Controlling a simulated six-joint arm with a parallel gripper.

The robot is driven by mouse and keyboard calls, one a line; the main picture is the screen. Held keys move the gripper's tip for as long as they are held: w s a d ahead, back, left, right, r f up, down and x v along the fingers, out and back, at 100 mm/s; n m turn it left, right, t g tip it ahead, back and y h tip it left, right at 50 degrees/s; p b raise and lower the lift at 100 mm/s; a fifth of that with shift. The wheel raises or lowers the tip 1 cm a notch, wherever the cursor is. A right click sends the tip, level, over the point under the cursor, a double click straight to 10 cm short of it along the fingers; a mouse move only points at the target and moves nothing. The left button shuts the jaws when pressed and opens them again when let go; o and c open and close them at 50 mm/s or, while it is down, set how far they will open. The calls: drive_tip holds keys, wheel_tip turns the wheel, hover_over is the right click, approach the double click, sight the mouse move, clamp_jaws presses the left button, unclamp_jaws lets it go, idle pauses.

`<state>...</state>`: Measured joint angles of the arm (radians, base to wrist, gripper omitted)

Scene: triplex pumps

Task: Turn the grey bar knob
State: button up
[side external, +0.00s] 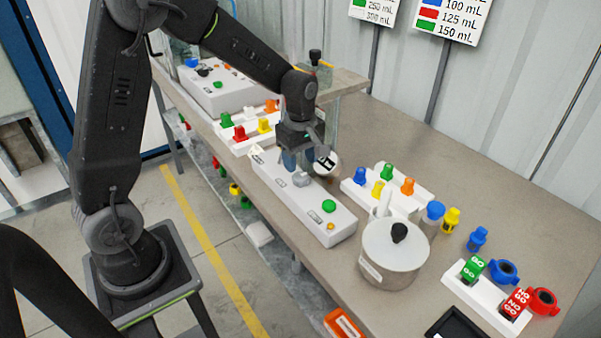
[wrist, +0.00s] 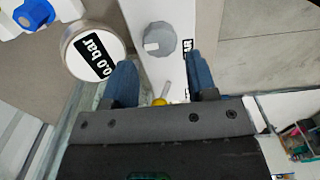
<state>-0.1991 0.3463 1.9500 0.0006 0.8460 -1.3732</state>
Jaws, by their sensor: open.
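The grey bar knob (wrist: 159,40) is a round grey dial with a lighter bar across it, on the top face of a long white control box (wrist: 174,12). In the side view the knob (side external: 300,180) shows on the white box (side external: 325,228), just below my gripper (side external: 298,163). A round gauge (wrist: 93,51) beside the box reads "0.0 bar".
A small lever with a yellow base (wrist: 160,101) shows between the fingers. The box also has a green button (side external: 328,206). A silver pot (side external: 393,255) and a white rack (side external: 412,203) of coloured parts stand right of the box.

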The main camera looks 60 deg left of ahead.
sight(301, 176)
drive_tip(key=shift+f, duration=2.25)
drive_tip(key=c, duration=0.6)
